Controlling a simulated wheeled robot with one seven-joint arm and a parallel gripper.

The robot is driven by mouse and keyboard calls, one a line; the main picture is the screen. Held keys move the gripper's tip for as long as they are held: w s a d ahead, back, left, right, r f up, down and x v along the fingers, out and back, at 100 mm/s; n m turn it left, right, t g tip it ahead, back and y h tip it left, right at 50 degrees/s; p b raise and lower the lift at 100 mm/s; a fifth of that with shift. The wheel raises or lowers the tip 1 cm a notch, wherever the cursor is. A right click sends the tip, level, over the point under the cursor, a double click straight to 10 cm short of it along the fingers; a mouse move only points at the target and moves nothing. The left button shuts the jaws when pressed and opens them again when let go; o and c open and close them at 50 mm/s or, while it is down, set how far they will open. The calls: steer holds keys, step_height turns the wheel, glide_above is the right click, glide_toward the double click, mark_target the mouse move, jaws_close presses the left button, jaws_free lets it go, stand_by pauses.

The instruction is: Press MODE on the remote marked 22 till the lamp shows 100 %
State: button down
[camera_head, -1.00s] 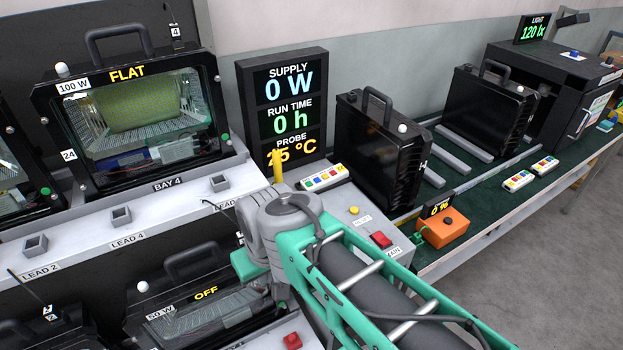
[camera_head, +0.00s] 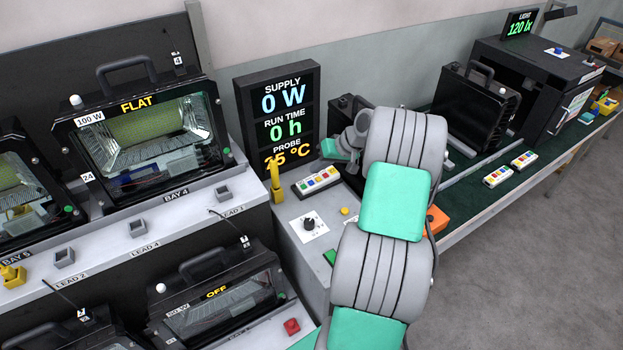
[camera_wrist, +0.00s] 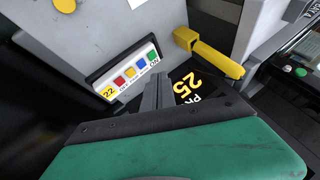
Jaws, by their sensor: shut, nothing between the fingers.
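The remote marked 22 (camera_wrist: 128,71) is white with red, yellow, blue and green buttons. It shows in the wrist view just beyond my fingers. The small button labels are mostly too small to read, so I cannot tell which is MODE. A remote (camera_head: 318,181) lies beside the supply display in the head view. My gripper (camera_wrist: 158,92) is shut and empty, its fingertips close to the remote's right side; I cannot tell if they touch anything. In the head view the fingers are not clear. One lamp (camera_head: 143,135) reads FLAT; a lower lamp (camera_head: 215,300) reads OFF.
A yellow upright part (camera_head: 275,183) stands beside the remote. Two more remotes (camera_head: 498,177) (camera_head: 524,160) lie on the green bench. My arm hides much of a black housing and the orange box (camera_head: 437,218).

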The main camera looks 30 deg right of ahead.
mark_target(313, 184)
steer(key=shift+n+t, duration=0.5)
steer(key=shift+t, duration=0.1)
steer(key=w+r, duration=0.2)
steer(key=r, duration=0.1)
steer(key=shift+w+a+r, duration=0.25)
steer(key=shift+w+a, duration=0.1)
steer(key=shift+w, duration=0.05)
steer(key=shift+d+f+b, duration=0.2)
steer(key=shift+f+b, duration=1.2)
steer(key=shift+f, duration=0.8)
steer(key=shift+d+f+b, duration=0.15)
steer(key=shift+f+b, duration=1.25)
steer(key=shift+f, duration=0.8)
steer(key=shift+f, duration=0.1)
steer(key=shift+f+b, duration=0.3)
steer(key=shift+d+f+b, duration=0.1)
steer(key=shift+f+b, duration=0.2)
steer(key=shift+f, duration=0.1)
steer(key=shift+r+p, duration=0.5)
steer(key=shift+r, duration=0.3)
